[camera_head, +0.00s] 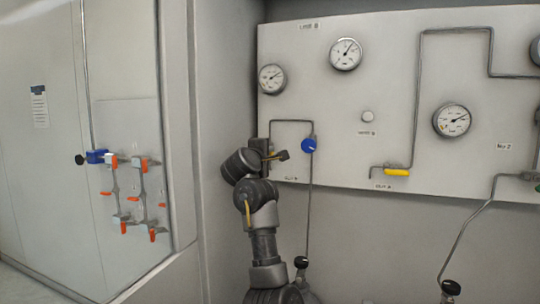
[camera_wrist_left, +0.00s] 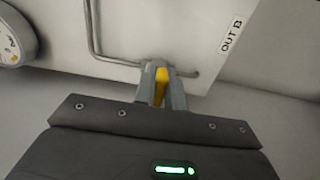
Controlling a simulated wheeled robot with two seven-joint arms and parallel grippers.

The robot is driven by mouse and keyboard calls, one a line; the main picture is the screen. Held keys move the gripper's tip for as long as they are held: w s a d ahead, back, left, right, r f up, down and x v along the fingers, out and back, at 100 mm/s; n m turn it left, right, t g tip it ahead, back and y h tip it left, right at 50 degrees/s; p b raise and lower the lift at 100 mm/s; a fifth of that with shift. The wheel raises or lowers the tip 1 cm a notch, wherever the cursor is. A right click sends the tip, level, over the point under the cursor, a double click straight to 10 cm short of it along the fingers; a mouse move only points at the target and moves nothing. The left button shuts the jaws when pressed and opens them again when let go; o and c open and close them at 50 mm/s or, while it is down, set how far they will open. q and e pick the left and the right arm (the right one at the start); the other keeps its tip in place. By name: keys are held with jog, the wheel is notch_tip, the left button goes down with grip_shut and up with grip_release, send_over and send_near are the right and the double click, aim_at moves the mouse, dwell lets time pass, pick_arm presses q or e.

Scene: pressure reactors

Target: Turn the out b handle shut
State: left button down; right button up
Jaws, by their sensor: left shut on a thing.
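The yellow out b handle (camera_wrist_left: 161,86) sits between the two fingers of my left gripper (camera_wrist_left: 160,88) in the left wrist view, with the "OUT B" label (camera_wrist_left: 231,36) to its upper right. My left gripper is shut on the handle. In the head view, my left gripper (camera_head: 275,155) is at the left part of the gauge panel, just above the "OUT B" label. There the gripper hides most of the handle. My right gripper is not in view.
The gauge panel (camera_head: 345,110) carries gauges, thin pipes, a blue knob (camera_head: 308,145) close right of my gripper, and another yellow handle (camera_head: 397,172) further right. Several orange-handled valves (camera_head: 140,190) are on the left cabinet. A bent pipe (camera_wrist_left: 95,35) runs near my fingers.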

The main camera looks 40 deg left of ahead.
pick_arm(q)
jog(key=shift+r, duration=0.25)
jog(key=c, duration=1.7)
grip_release()
jog(key=shift+c, duration=0.2)
jog(key=shift+o, duration=1.4)
jog(key=shift+w+f, duration=0.15)
jog(key=shift+f, duration=0.05)
jog(key=shift+s+d, duration=0.1)
jog(key=shift+s, duration=0.4)
jog(key=v, duration=1)
jog(key=shift+w+d, duration=0.1)
jog(key=shift+w, duration=0.05)
